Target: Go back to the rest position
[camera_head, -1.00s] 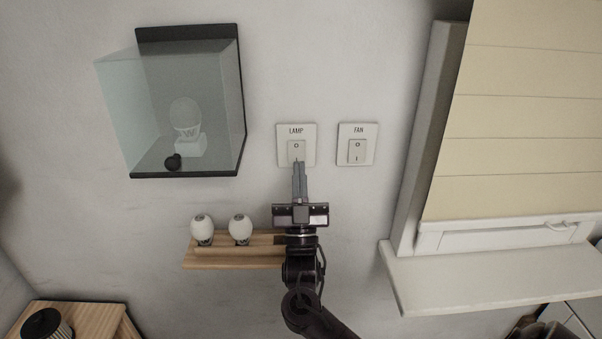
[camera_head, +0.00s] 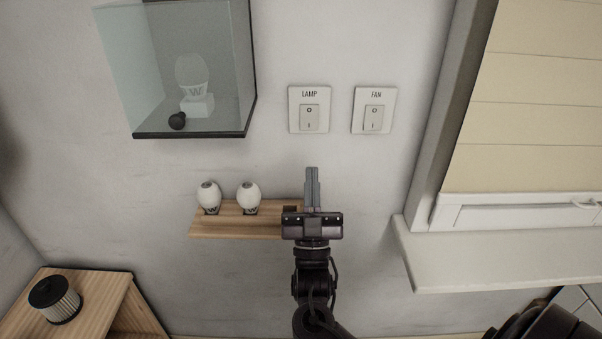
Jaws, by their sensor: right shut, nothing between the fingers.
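My right gripper (camera_head: 312,172) is shut and empty, its fingers pointing up. It is below the LAMP switch (camera_head: 309,109) and in front of the right end of the small wooden shelf (camera_head: 235,219), part of which it hides. A clear gap separates the fingertips from the LAMP switch plate. The FAN switch (camera_head: 374,109) is to the right of the LAMP switch. My left gripper is not in view.
Two white bulbs stand on the shelf. A glass case (camera_head: 151,80) with a bulb inside hangs upper left. A window sill (camera_head: 500,262) juts out at right. A wooden cabinet (camera_head: 95,300) with a black-topped cylinder (camera_head: 62,302) is lower left.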

